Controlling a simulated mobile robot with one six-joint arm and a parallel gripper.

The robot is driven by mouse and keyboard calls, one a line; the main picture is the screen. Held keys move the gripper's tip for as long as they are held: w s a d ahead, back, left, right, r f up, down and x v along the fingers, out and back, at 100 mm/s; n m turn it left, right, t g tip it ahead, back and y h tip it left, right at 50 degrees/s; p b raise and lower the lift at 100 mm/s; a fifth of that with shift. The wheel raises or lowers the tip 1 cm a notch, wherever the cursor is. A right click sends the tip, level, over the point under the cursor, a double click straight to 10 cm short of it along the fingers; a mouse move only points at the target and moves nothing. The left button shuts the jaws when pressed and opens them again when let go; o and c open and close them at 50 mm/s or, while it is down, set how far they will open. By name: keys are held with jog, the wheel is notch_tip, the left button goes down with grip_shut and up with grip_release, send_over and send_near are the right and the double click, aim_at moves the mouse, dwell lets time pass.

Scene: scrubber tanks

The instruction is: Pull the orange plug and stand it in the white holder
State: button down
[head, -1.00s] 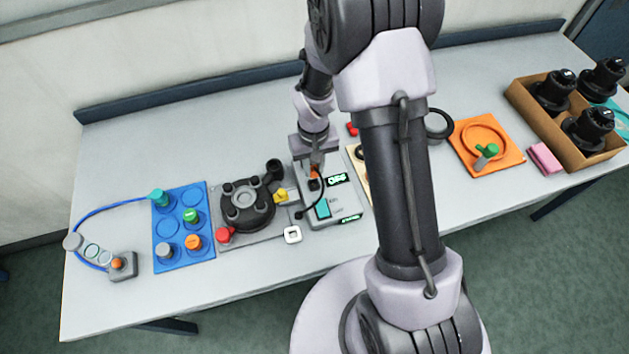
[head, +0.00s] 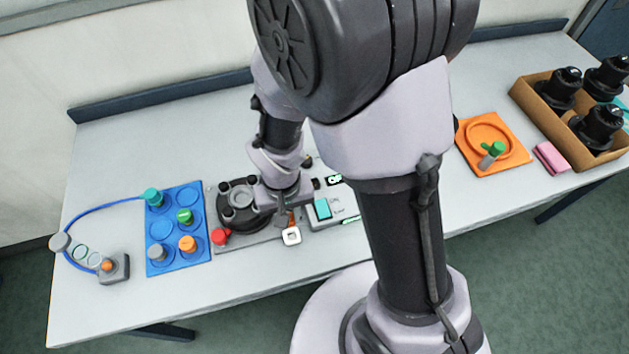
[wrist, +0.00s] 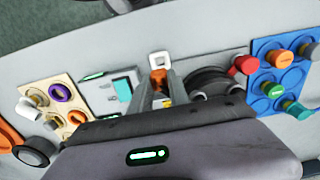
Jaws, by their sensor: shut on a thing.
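The orange plug (head: 291,216) is between the fingers of my gripper (head: 286,217), which is shut on it. In the wrist view the plug (wrist: 158,78) shows between the two fingers (wrist: 157,92). The white holder (head: 291,236), a small square block with an opening, stands near the table's front edge. It also shows in the wrist view (wrist: 159,59), just past the plug. The plug appears just behind and above the holder; I cannot tell whether they touch. The grey device (head: 343,214) with a teal screen stands to the right of the holder. My wrist partly hides the device's back.
A dark round housing (head: 239,202) with a red knob (head: 221,236) is close on the left. A blue board (head: 163,245) with coloured knobs lies farther left. An orange board (head: 475,160) and a cardboard box (head: 545,104) are to the right. The front table strip is mostly clear.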

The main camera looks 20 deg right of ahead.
notch_tip(320, 180, down, 7)
jog(key=b, duration=0.6)
jog(key=shift+r+b, duration=0.15)
jog(key=shift+b, duration=0.2)
dwell(0.5)
jog(key=shift+f+b, duration=1.1)
jog(key=shift+b, duration=0.05)
jog(key=shift+s+r, duration=0.1)
jog(key=c, duration=0.7)
grip_release()
